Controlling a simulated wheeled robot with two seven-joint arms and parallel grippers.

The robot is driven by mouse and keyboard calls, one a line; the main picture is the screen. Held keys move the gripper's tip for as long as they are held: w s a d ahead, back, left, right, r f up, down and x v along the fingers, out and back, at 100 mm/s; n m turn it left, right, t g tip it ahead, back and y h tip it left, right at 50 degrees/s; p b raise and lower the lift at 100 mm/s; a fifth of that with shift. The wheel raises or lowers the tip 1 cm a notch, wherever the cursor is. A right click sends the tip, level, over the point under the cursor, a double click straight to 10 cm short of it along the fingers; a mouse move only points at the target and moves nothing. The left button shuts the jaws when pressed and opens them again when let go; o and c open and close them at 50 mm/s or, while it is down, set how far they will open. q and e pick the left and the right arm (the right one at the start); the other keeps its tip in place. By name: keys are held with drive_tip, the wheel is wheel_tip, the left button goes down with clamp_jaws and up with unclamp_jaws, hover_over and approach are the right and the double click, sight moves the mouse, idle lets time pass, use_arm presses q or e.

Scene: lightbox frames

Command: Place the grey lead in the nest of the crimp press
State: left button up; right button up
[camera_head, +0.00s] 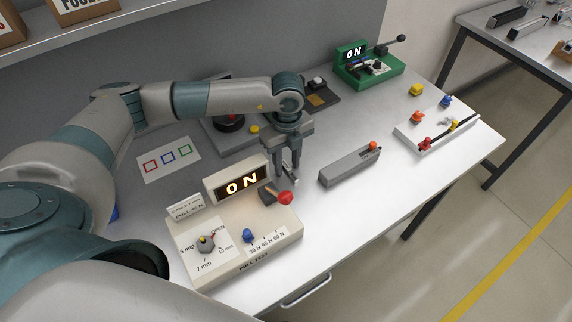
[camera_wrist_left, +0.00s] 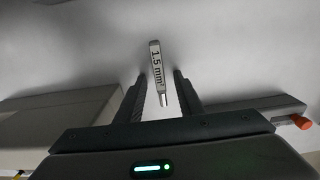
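My left gripper (camera_head: 288,178) points down over the white table, just behind the cream pull-test box. In the left wrist view its two fingers (camera_wrist_left: 158,98) stand apart. A slim grey lead (camera_wrist_left: 155,65) marked 1.5 mm² shows between and beyond the fingertips, with a gap on each side. Its bright metal end points towards the gripper. In the head view the lead is too small to tell from the fingertips. A green device (camera_head: 367,70) with a black lever and a 0 N display stands at the back; I cannot tell surely whether it is the crimp press. My right gripper is out of view.
The cream pull-test box (camera_head: 245,240) with a red-knobbed lever stands in front. A long grey box (camera_head: 349,167) with an orange knob lies to the right. A white tray (camera_head: 437,133) holds coloured pieces. A card (camera_head: 168,160) lies left. The table between grey box and tray is clear.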

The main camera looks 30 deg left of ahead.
sight(290, 167)
use_arm(q)
clamp_jaws()
drive_tip(key=shift+r, duration=0.1)
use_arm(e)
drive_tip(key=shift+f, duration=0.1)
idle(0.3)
